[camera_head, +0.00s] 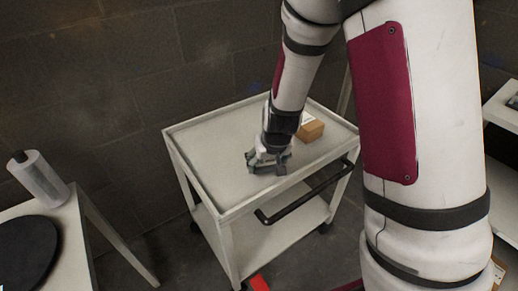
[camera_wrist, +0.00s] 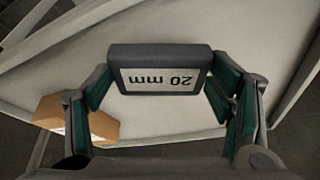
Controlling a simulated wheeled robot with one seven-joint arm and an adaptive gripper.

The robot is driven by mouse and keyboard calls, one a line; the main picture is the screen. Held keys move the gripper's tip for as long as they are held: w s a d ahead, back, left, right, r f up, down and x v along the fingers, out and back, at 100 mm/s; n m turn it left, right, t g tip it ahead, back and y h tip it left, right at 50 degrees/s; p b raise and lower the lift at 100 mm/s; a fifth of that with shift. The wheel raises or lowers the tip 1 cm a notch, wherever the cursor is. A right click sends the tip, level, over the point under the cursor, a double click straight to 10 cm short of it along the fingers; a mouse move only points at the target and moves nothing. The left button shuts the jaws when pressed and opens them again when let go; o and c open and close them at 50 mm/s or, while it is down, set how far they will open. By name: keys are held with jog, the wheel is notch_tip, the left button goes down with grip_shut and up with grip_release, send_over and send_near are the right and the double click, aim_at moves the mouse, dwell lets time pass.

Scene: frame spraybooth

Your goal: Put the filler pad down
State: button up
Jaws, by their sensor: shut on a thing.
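The filler pad (camera_wrist: 160,73) is a dark grey block with a white label reading "20 mm", upside down in the wrist view. My gripper (camera_wrist: 158,92) is shut on it, with a green-lined finger at each end of the pad. In the head view my gripper (camera_head: 268,163) is low over the white cart top (camera_head: 212,138), near its middle. The pad is hard to make out there. I cannot tell whether the pad touches the cart top.
A brown cardboard box (camera_head: 311,130) lies on the cart, right of my gripper. The cart has a raised rim and a black handle (camera_head: 305,192). Its left part is clear.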

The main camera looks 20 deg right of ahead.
jog(key=w, duration=0.6)
jog(key=w+f, duration=0.1)
jog(key=w, duration=0.1)
jog(key=shift+w, duration=0.4)
jog(key=shift+f+b, duration=0.45)
jog(key=shift+f, duration=1.2)
jog(key=shift+f, duration=0.15)
jog(key=o, duration=0.8)
